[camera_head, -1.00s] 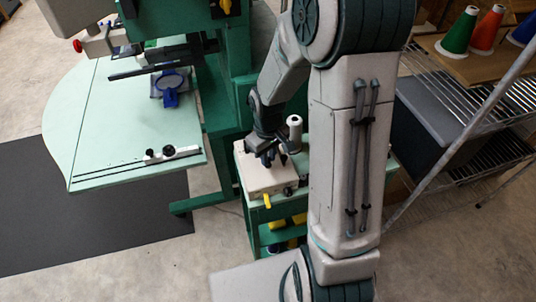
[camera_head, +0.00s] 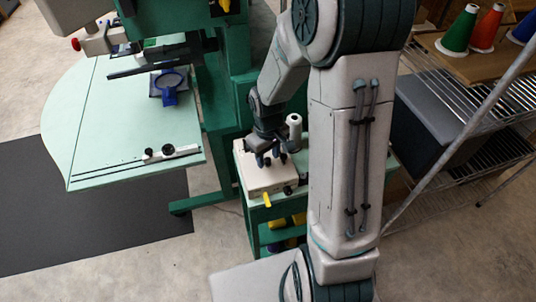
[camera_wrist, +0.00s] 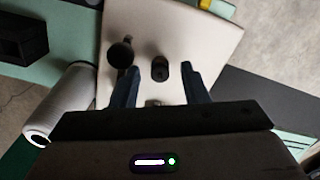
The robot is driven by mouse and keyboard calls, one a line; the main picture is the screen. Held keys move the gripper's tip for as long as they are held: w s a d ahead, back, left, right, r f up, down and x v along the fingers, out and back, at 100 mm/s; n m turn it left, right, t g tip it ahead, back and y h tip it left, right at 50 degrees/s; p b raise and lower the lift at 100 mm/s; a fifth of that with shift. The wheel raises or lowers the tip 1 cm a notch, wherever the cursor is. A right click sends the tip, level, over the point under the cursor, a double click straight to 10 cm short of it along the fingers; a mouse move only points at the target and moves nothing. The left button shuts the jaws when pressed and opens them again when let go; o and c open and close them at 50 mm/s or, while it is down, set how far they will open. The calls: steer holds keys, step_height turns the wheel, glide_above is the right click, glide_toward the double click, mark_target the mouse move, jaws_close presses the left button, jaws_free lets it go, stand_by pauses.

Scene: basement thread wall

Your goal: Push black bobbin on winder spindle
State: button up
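The winder (camera_head: 262,181) is a cream box on a green stand; its cream top also fills the middle of the wrist view (camera_wrist: 205,40). A short dark cylinder (camera_wrist: 160,69) stands on that top, seen between and beyond my fingertips; it looks like the black bobbin at the spindle, but I cannot tell how far down it sits. A black round-headed post (camera_wrist: 121,54) stands to its left. My gripper (camera_head: 271,160) is over the winder, its two fingers spread apart and nothing clearly between them in the wrist view (camera_wrist: 160,78). The spindle itself is not clearly visible.
A white thread cylinder (camera_head: 295,125) stands close behind the gripper, at left in the wrist view (camera_wrist: 66,100). A pale green machine table (camera_head: 120,130) is at left; a wire shelf (camera_head: 470,115) is at right.

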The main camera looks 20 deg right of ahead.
step_height(320, 180, up, 14)
steer(key=s+r+m+t, duration=0.1)
steer(key=s+r+m, duration=0.1)
steer(key=s, duration=0.5)
steer(key=s+r+m+t, duration=0.2)
steer(key=s, duration=0.5)
steer(key=shift+s+r+m, duration=0.2)
steer(key=shift+m, duration=0.1)
steer(key=shift+a, duration=0.1)
steer(key=shift+c, duration=0.5)
stand_by(2.2)
